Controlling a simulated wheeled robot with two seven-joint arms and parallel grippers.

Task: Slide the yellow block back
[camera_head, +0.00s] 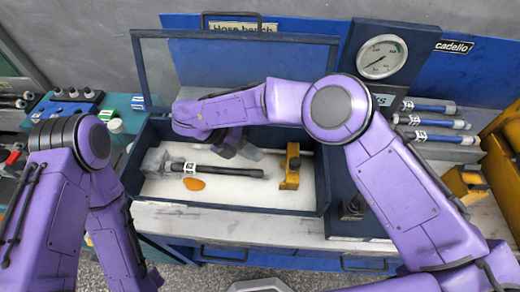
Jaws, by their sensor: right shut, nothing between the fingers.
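The yellow block (290,167) stands upright near the right end inside the dark blue open box (265,209). My right arm reaches in from the right and bends over the back of the box. My right gripper (248,150) hangs inside the box, left of the yellow block and apart from it. It is shut with nothing between its fingers; my own arm partly hides it. My left arm shows at the left, bent downward, and its gripper is not in view.
A dark rod with a white label (225,170) lies in the box beside an orange piece (194,184). The box lid (240,70) stands open behind. A pressure gauge (382,57), labelled rods (438,122) and another yellow part (466,184) are at the right.

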